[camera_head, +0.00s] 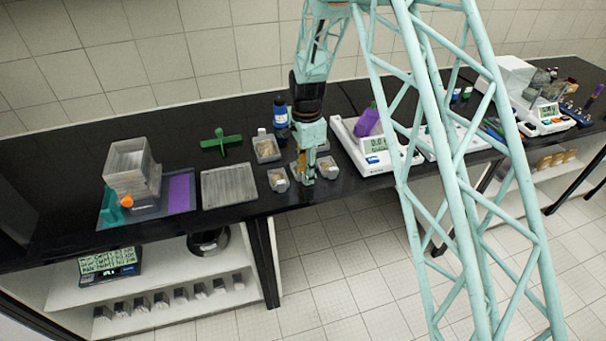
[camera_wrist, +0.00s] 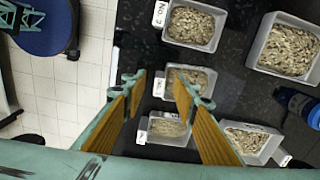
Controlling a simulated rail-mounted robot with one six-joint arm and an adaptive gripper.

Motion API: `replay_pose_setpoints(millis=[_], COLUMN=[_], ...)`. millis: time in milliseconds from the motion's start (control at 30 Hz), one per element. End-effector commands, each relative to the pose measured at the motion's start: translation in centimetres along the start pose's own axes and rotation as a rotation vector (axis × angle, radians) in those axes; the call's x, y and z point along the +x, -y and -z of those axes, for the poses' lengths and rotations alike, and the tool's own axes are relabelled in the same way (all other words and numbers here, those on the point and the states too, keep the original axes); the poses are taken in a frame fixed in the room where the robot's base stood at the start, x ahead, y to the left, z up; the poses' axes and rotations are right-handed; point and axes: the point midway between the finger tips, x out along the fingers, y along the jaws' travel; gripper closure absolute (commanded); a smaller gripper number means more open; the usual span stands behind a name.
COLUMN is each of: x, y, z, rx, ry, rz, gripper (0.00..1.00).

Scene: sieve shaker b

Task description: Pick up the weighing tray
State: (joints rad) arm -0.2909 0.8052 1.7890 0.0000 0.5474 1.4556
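Several grey square trays filled with pale chips stand on the black bench, some with white number labels. I cannot tell which is the weighing tray. In the wrist view, one tray (camera_wrist: 172,76) is in the middle, partly behind a finger; a nearer tray (camera_wrist: 166,114) shows between the fingers. Others are at the top (camera_wrist: 195,25), upper right (camera_wrist: 285,48) and lower right (camera_wrist: 250,140). My gripper (camera_wrist: 165,85) is open, with ochre finger pads and nothing held. In the head view, my gripper (camera_head: 305,178) is low among the trays and hides part of them.
A balance (camera_head: 378,158) with a purple object (camera_head: 367,122) on it stands right of the trays. A blue bottle (camera_head: 281,112) and green cross-shaped piece (camera_head: 221,141) are behind. A flat grey plate (camera_head: 229,186) and sieve stack (camera_head: 131,165) are left. The bench's front edge is close.

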Motion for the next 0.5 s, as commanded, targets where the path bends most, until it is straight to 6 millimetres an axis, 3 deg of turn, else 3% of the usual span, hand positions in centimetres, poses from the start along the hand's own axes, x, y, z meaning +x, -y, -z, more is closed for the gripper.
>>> replay_pose_setpoints(millis=[367,500], x=[-0.02,-0.02], y=[0.0,0.0], z=[0.0,0.0], rx=[0.0,0.0], ry=[0.0,0.0], rz=[0.0,0.0], gripper=[0.74,0.87])
